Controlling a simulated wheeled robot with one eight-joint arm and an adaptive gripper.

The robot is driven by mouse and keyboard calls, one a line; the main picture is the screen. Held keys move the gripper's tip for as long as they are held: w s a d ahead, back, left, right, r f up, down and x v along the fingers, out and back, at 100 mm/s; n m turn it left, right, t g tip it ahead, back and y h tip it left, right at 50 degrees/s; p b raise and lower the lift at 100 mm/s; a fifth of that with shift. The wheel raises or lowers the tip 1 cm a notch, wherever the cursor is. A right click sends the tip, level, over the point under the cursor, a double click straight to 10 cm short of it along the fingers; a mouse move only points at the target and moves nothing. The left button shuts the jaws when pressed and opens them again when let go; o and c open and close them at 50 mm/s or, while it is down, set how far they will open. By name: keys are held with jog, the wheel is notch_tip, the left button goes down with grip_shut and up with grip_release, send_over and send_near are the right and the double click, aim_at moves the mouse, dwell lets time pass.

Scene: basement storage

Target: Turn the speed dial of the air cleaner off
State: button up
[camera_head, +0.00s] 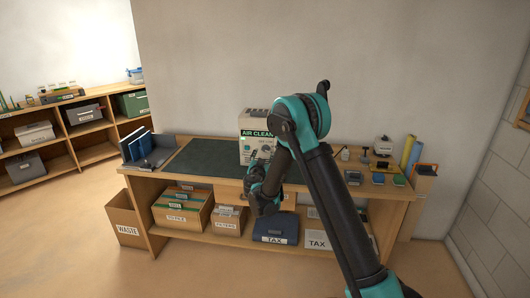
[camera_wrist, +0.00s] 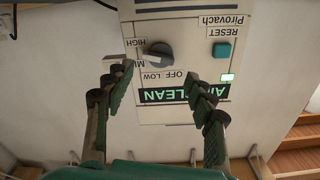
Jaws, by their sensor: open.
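The air cleaner (camera_head: 245,150) is a pale box with a green AIR CLEAN label, standing on the workbench against the wall. My arm hides part of its front in the head view. In the wrist view its front panel (camera_wrist: 185,28) appears upside down. The dark speed dial (camera_wrist: 158,53) sits among the labels HIGH, OFF, LOW and one partly hidden. Its narrow end seems to point left, near HIGH. My gripper (camera_wrist: 160,82) is open and empty, its two fingers apart below the dial in the picture. No contact with the dial shows.
A teal RESET button (camera_wrist: 221,50) and a lit green lamp (camera_wrist: 227,78) are on the panel beside the dial. The workbench (camera_head: 200,178) has a clear dark mat (camera_head: 205,157) left of the cleaner and small items on the right. Boxes stand on the shelf below.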

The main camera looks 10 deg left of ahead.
jog(key=shift+w+d, duration=0.1)
jog(key=shift+w, duration=2.45)
jog(key=shift+c, duration=0.6)
jog(key=c, duration=1)
jog(key=shift+c, duration=0.2)
